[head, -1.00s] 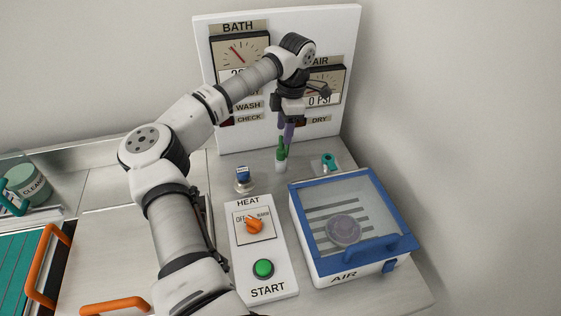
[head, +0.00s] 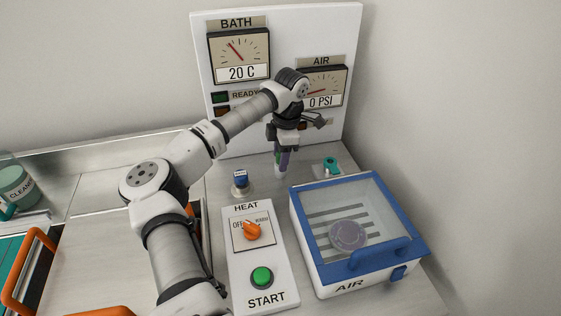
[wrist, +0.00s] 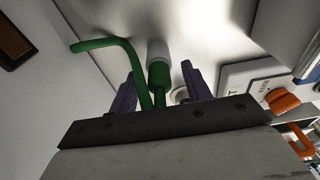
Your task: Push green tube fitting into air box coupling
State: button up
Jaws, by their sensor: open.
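The green tube fitting (wrist: 159,74) is in the middle of the wrist view, with a thin green tube (wrist: 125,50) bending off to the left. A pale cylinder (wrist: 157,49) is at its far end; I cannot tell if this is the coupling or how deep the fitting sits. In the head view the fitting (head: 277,156) is mostly hidden by my gripper, above the pale cylinder (head: 281,171). My gripper (wrist: 160,85) is open, one purple finger on each side of the fitting with visible gaps. It also shows in the head view (head: 284,162), pointing down.
The blue-lidded air box (head: 298,228) stands at the right. A teal-handled valve (head: 331,164) is behind it. A blue knob (head: 240,180) and the heat panel (head: 278,284) are left of it. The gauge board (head: 237,133) rises close behind my gripper.

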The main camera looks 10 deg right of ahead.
grip_shut()
jog(key=shift+r, duration=0.15)
jog(key=shift+r+p, duration=2.65)
jog(key=shift+r, duration=1.7)
